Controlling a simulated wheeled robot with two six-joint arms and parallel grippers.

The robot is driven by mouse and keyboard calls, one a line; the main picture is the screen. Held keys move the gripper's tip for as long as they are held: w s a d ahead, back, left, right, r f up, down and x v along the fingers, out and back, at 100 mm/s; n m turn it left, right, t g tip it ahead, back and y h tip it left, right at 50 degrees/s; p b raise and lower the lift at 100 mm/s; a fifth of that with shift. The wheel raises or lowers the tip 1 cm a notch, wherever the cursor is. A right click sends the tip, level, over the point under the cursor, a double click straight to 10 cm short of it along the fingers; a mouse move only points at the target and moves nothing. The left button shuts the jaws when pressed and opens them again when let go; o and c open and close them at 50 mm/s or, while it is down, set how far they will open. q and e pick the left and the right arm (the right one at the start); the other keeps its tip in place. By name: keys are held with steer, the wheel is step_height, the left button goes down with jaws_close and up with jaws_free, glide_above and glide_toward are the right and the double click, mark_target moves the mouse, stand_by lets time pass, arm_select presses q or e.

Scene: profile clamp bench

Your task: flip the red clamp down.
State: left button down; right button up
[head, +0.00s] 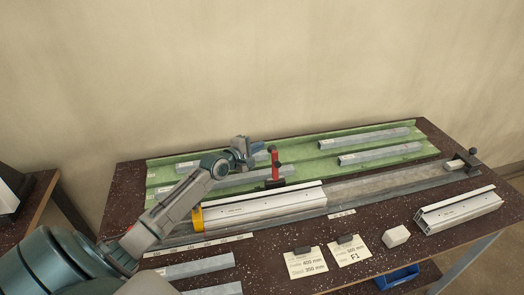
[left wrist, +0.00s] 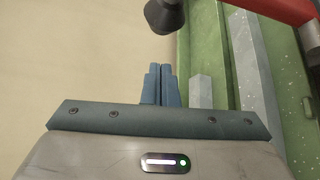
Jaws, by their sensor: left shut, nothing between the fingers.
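The red clamp (head: 275,166) stands upright on its dark base, beside the long silver profile (head: 262,208) on the bench. Its red arm (left wrist: 290,8) crosses the upper right corner of the left wrist view, and a dark rubber-like tip (left wrist: 165,15) shows at the top, beyond the fingers. My left gripper (head: 244,153) is just left of the clamp's upper part, over the green tray. Its blue fingers (left wrist: 161,84) are together with nothing between them. They look apart from the clamp. My right gripper is not in view.
The green tray (head: 300,150) behind holds several grey bars. A yellow piece (head: 197,219) is at the profile's left end. A shorter profile (head: 458,211), a white block (head: 396,236) and two label cards (head: 306,263) lie in front. A dark end stop (head: 463,160) stands at right.

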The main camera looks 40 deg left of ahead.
mark_target(274, 164)
arm_select(q)
steer(key=d, duration=0.1)
steer(key=s+d+r+p, duration=0.1)
steer(key=d, duration=0.1)
steer(key=shift+s+r+p, duration=0.15)
steer(key=shift+s+p, duration=0.15)
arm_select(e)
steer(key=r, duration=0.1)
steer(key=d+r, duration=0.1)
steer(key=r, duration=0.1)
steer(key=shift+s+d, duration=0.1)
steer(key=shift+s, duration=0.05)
arm_select(q)
steer(key=shift+s+d+r+m, duration=0.15)
steer(key=shift+r+m, duration=0.05)
steer(key=shift+m, duration=0.1)
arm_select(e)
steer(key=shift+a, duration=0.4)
